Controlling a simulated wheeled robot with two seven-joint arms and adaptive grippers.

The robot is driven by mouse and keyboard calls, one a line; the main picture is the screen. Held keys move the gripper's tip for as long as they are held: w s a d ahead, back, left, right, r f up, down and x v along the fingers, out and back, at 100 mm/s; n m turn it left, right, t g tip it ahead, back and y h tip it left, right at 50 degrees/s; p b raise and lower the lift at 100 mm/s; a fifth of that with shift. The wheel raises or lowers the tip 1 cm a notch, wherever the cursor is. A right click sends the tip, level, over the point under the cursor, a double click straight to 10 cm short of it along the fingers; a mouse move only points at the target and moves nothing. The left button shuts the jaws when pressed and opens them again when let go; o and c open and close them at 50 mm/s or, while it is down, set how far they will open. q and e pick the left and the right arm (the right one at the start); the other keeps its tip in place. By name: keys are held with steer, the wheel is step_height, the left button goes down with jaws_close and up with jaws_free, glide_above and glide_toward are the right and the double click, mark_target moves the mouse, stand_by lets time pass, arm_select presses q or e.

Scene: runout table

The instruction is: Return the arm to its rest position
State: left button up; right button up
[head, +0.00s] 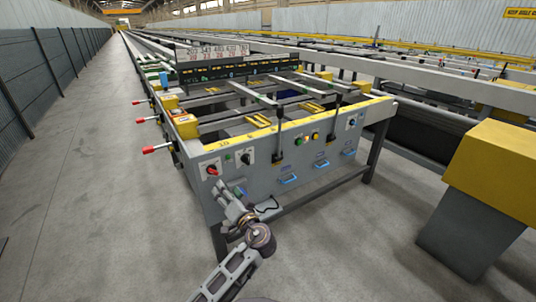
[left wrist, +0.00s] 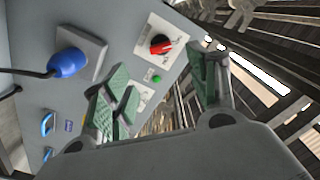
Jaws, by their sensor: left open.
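My left arm comes in at the bottom of the head view, and my left gripper (head: 236,195) is in front of the lower left part of the grey control panel (head: 300,150). In the left wrist view the gripper (left wrist: 160,88) is open, its two green-padded fingers spread with nothing between them. A red rotary switch (left wrist: 160,44) and a green button (left wrist: 156,78) show on the panel beyond the fingers. The red switch also shows in the head view (head: 213,171), above the gripper. My right gripper is in neither view.
A blue plug (left wrist: 68,63) with a black cable sits on the panel beside the gripper. Red-tipped levers (head: 149,149) stick out at the table's left. A yellow-topped grey box (head: 495,165) stands at the right. The left aisle floor (head: 90,150) is clear.

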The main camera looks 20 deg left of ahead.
arm_select(q)
steer(key=w+d+f+m+h, duration=0.3)
steer(key=d+f+m+h, duration=0.2)
steer(key=d+h, duration=0.4)
steer(key=s+d+f+g+h, duration=0.2)
steer(key=s+d+f+h, duration=0.1)
steer(key=s+d+h, duration=0.35)
steer(key=s+f+n+g, duration=0.1)
steer(key=s+f+g, duration=0.1)
steer(key=s+f, duration=0.6)
steer(key=s+d+f+g+h+p, duration=0.1)
steer(key=s+f+g, duration=0.2)
steer(key=s+f, duration=0.5)
steer(key=s, duration=0.6)
steer(key=shift+d+n, duration=0.2)
steer(key=shift+n, duration=0.2)
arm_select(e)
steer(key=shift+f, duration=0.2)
